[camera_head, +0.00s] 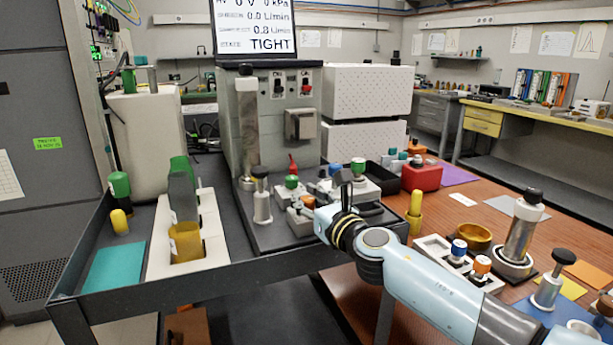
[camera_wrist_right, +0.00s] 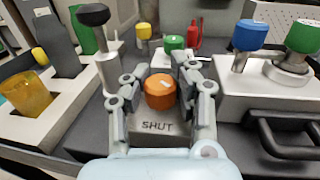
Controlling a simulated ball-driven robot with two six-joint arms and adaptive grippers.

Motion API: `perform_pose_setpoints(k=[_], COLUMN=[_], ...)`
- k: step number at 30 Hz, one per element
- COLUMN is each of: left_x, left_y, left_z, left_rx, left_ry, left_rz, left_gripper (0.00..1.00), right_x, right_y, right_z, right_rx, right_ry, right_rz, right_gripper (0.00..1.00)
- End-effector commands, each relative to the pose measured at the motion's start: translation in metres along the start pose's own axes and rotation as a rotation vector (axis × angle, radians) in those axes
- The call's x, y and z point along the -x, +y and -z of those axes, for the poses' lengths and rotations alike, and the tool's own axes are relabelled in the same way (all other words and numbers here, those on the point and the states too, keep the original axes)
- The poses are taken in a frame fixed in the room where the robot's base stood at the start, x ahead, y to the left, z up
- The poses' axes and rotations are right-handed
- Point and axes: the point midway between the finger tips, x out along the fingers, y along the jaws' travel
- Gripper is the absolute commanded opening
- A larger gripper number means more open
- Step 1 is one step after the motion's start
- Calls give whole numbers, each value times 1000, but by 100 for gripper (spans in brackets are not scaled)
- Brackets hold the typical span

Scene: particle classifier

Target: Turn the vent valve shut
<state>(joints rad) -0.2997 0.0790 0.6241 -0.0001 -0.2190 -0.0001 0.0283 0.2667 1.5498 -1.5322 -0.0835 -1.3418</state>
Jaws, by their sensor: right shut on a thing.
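An orange knob (camera_wrist_right: 160,92), which I take to be the vent valve, stands on a grey block in the right wrist view. The word SHUT is printed on the block just in front of it. A short pale mark shows on the knob's top. My right gripper (camera_wrist_right: 161,86) is shut on the knob, one finger on each side. In the head view the orange knob (camera_head: 308,201) is small and partly hidden by my right gripper (camera_head: 318,211). My left gripper is not in view.
A green knob (camera_wrist_right: 174,43) and a red part (camera_wrist_right: 194,34) stand behind the knob. A black-topped post (camera_wrist_right: 93,16) is close on the left. A white block with a blue knob (camera_wrist_right: 251,35) and a green knob (camera_wrist_right: 303,36) is close on the right. A screen (camera_head: 254,28) reads TIGHT.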

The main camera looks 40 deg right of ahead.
Motion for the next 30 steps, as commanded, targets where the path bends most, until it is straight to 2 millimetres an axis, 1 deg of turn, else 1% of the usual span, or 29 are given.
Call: perform_pose_setpoints(k=[1, 3, 10, 14, 21, 30], left_x=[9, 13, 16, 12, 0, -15], left_y=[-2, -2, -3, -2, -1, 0], left_z=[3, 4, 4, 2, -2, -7], left_rx=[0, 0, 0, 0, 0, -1], left_ry=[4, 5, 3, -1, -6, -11], left_rz=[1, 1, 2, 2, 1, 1], left_gripper=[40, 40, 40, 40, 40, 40], right_x=[0, 0, 0, 0, 0, 0], right_y=[2, 2, 2, 2, 2, 1], right_z=[-3, -2, 2, 4, 6, 6], right_rx=[-5, -7, -4, -3, -3, -2], right_ry=[3, 2, 4, 4, 5, 6], right_rz=[44, 110, 328, 451, 662, 853], right_gripper=[0, 0, 0, 0, 0, 0])
